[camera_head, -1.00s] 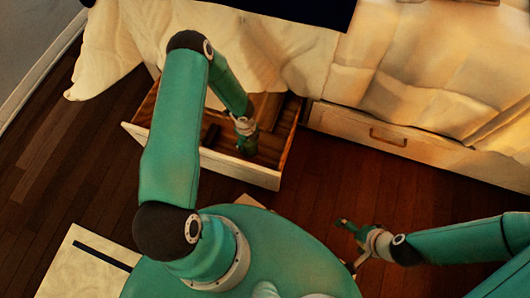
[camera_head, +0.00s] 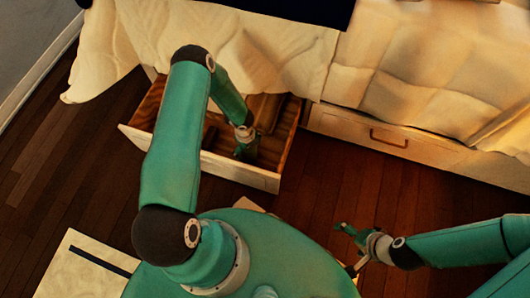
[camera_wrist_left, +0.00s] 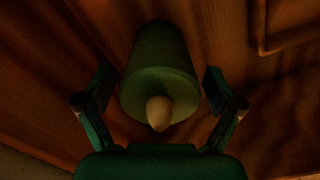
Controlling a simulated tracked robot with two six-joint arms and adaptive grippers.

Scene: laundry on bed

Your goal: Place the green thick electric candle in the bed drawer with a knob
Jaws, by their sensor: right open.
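The green thick candle (camera_wrist_left: 160,65) shows in the left wrist view, its pale flame-shaped tip towards the camera. It is over the wooden floor of the open bed drawer (camera_head: 218,168); I cannot tell whether it stands or lies. My left gripper (camera_wrist_left: 158,85) is open, its fingers on either side of the candle with small gaps. In the head view my left gripper (camera_head: 246,152) is inside the drawer and the candle is hard to make out. A knob on this drawer is not visible. My right gripper (camera_head: 347,232) is open and empty above the floor.
A closed drawer (camera_head: 420,148) with a bar handle (camera_head: 389,138) is to the right. Bed covers (camera_head: 275,55) hang over the back of the open drawer. Dark wooden floor (camera_head: 330,185) is clear in front of the drawers.

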